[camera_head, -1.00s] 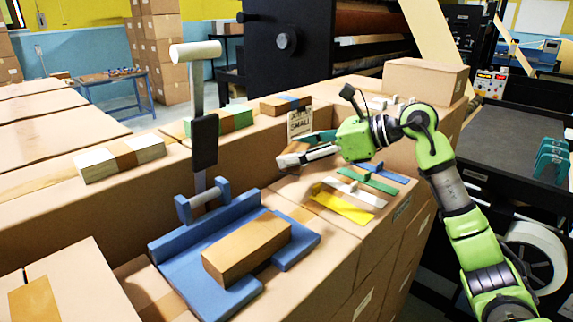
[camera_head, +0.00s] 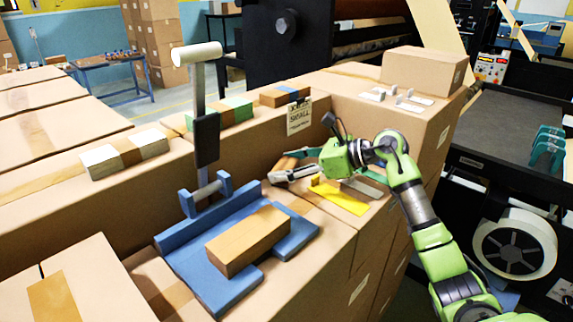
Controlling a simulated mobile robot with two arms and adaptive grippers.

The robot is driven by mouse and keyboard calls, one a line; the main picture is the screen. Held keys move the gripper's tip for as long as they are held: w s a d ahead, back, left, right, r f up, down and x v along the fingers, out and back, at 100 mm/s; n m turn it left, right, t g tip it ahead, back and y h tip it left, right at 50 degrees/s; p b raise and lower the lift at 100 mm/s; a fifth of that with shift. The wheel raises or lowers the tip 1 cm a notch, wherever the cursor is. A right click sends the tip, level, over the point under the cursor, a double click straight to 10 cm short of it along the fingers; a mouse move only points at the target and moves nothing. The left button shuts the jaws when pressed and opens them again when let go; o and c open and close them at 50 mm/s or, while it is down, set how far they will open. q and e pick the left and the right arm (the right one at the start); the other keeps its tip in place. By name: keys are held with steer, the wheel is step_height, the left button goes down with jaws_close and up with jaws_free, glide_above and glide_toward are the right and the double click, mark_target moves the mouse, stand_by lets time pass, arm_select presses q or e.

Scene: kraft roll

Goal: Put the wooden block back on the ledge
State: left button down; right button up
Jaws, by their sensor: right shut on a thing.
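A long wooden block (camera_head: 246,241) lies on the blue fixture (camera_head: 212,284) in the lower middle. My right gripper (camera_head: 287,166) is beyond the fixture, low over the cartons, left of the yellow strip (camera_head: 340,198). Its fingers are shut on a small brown piece (camera_head: 286,163), which they partly hide. I cannot tell whether that piece is wood or whether it touches the carton. A raised carton row behind forms a ledge (camera_head: 258,138) with wrapped bundles on top. My left gripper is not in view.
The lever press (camera_head: 206,140) stands upright behind the fixture. A "SMALL" sign (camera_head: 299,116) hangs on the ledge's face. A grey strip (camera_head: 362,188) lies beside the yellow one. A closed carton (camera_head: 423,71) sits at the back right. A dark machine stands behind.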

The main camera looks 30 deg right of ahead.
steer(key=shift+f, duration=0.2)
steer(key=o, duration=1.2)
steer(key=shift+c, duration=0.2)
steer(key=shift+r, duration=0.1)
steer(key=shift+r, duration=0.2)
steer(key=shift+s+d+f, duration=0.1)
steer(key=shift+s+d, duration=0.15)
steer(key=b+v, duration=0.4)
steer(key=v, duration=0.6)
steer(key=shift+s+d+r, duration=0.15)
steer(key=shift+s+r, duration=0.05)
steer(key=shift+s, duration=0.05)
steer(key=shift+s+d+r, duration=0.15)
steer(key=shift+s+r, duration=0.05)
steer(key=shift+s, duration=0.05)
